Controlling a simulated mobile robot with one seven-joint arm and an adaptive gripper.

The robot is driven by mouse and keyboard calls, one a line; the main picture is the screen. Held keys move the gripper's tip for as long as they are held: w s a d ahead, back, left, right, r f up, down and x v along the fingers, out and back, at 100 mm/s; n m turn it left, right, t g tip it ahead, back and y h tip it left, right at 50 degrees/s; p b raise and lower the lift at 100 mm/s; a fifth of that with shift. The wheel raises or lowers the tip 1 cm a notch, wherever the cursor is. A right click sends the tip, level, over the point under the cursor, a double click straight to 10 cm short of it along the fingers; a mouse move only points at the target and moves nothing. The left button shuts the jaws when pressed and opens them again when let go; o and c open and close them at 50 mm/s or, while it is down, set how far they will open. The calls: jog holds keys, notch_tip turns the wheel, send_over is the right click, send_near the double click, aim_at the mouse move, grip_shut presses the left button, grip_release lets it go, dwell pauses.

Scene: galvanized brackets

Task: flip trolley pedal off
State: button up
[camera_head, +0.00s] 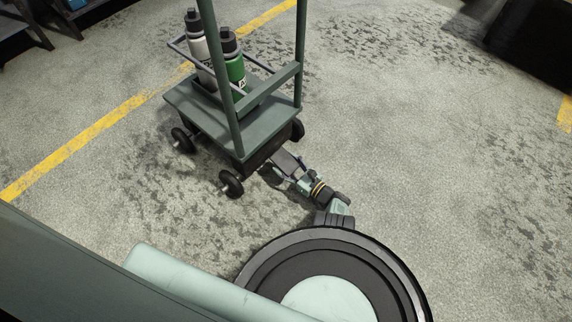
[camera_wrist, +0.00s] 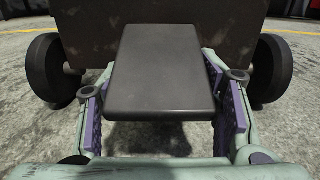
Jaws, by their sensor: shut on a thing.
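The trolley (camera_head: 262,127) is dark green with black wheels and stands in the upper left of the head view. Its pedal (camera_head: 285,161) is a flat dark grey plate that sticks out from the dark housing under the deck. In the wrist view the pedal (camera_wrist: 160,72) fills the middle, with its broad face and near edge showing. My gripper (camera_head: 288,175) reaches the pedal low over the floor. Its fingers with purple pads stand at the pedal's left and right sides, shut on it. The pedal's exact tilt is hard to tell.
A grey-white bottle (camera_head: 199,47) and a green bottle (camera_head: 234,68) stand on the trolley. Trolley wheels, such as this one (camera_wrist: 50,70), flank the pedal. Open floor lies to the right. Dark furniture (camera_head: 525,40) is at the upper right. A yellow line (camera_head: 75,153) crosses the floor.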

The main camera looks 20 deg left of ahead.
aim_at(284, 160)
jog(key=c, duration=1.1)
jog(key=shift+o, duration=0.2)
jog(key=shift+s+r, duration=0.1)
jog(key=r+h+p, duration=0.1)
jog(key=p, duration=0.2)
jog(key=r+h+p, duration=0.1)
jog(key=p, duration=0.2)
jog(key=r+g+h+p, duration=0.1)
jog(key=p, duration=0.2)
jog(key=shift+s+d, duration=0.1)
jog(key=shift+d, duration=0.2)
jog(key=h+p, duration=0.1)
jog(key=p, duration=0.2)
jog(key=r+g+h+p, duration=0.1)
jog(key=h+p, duration=0.1)
jog(key=p, duration=0.1)
jog(key=shift+d, duration=0.1)
jog(key=shift+r+g+h+p, duration=0.1)
jog(key=shift+g+h+p, duration=0.45)
jog(key=shift+p, duration=0.7)
jog(key=shift+h, duration=0.35)
jog(key=o, duration=1.7)
